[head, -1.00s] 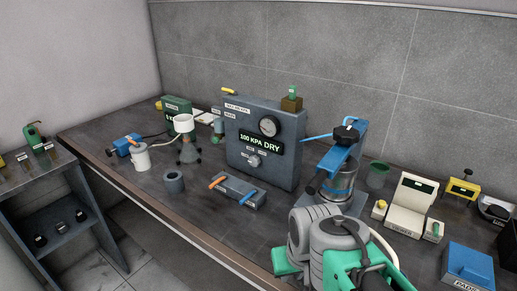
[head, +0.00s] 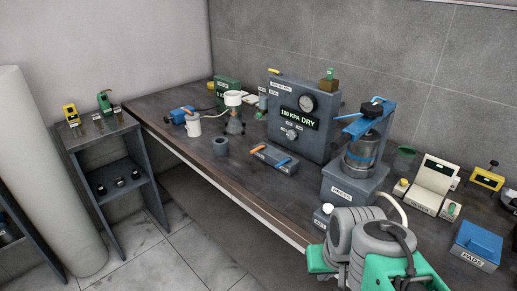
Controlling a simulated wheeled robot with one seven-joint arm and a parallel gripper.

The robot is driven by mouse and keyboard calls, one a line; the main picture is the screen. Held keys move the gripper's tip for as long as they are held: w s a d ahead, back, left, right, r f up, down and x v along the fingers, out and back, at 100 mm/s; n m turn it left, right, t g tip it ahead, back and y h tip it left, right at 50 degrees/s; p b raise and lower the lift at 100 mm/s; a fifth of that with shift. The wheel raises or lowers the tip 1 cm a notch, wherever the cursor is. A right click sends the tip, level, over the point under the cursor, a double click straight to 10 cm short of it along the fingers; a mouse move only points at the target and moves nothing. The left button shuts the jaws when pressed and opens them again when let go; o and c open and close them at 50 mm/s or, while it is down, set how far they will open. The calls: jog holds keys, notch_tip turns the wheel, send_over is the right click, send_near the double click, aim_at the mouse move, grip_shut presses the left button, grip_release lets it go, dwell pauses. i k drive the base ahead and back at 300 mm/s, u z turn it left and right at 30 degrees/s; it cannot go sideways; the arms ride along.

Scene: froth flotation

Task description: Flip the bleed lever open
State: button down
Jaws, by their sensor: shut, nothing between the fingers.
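A grey panel box (head: 310,125) with a dial gauge and a display reading "100 KPA DRY" stands at the back of the bench. A yellow handle (head: 274,71) sticks out at its top left. A low grey block (head: 274,160) in front of the panel carries an orange lever (head: 260,149) and a blue lever (head: 283,162). The labels are too small to read, so I cannot tell which is the bleed lever. My gripper's fingers are not in view.
A filter flask (head: 234,125), a dark ring (head: 221,146) and a white jug (head: 193,125) stand to the left.

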aim_at(264, 146)
jog(key=k, duration=0.65)
jog(key=u, duration=0.65)
jog(key=i, duration=0.65)
jog(key=u, duration=1)
jog(key=i, duration=1.7)
jog(key=z, duration=1.25)
jog(key=i, duration=0.65)
jog(key=z, duration=0.75)
